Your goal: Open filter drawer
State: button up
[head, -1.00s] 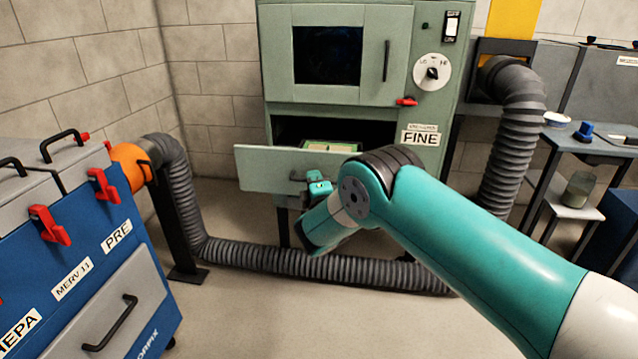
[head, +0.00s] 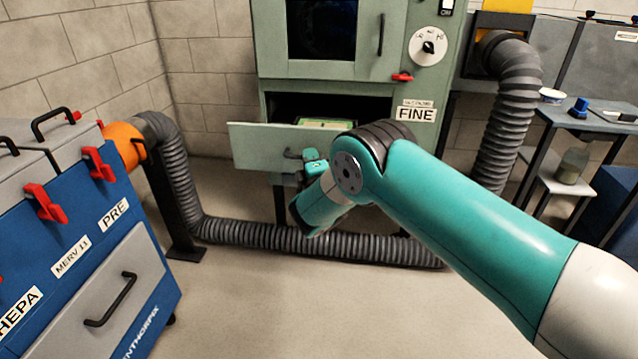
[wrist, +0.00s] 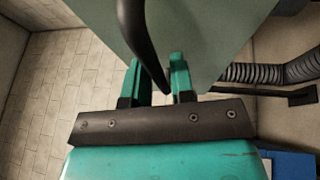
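The filter drawer (head: 258,146) is a pale green front pulled out of the green cabinet, below its window door. A dark handle (wrist: 138,38) is on its front. A light filter with a green frame (head: 328,123) partly shows in the opening behind the front. My gripper (wrist: 158,75) is at the handle, near the drawer's right half in the head view. Its two teal fingers stand apart, with the handle's dark bar passing between them. The fingers look open; contact with the bar cannot be made out. My arm hides the drawer's right end.
A blue filter unit (head: 95,245) with red latches stands at the left. A grey corrugated duct (head: 290,240) runs along the floor below the drawer. A side table (head: 560,120) stands at the right. The floor in front is clear.

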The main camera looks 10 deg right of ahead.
jog(key=b+v, duration=1.6)
jog(key=b, duration=0.7)
jog(key=shift+s, duration=0.25)
jog(key=shift+r, duration=0.1)
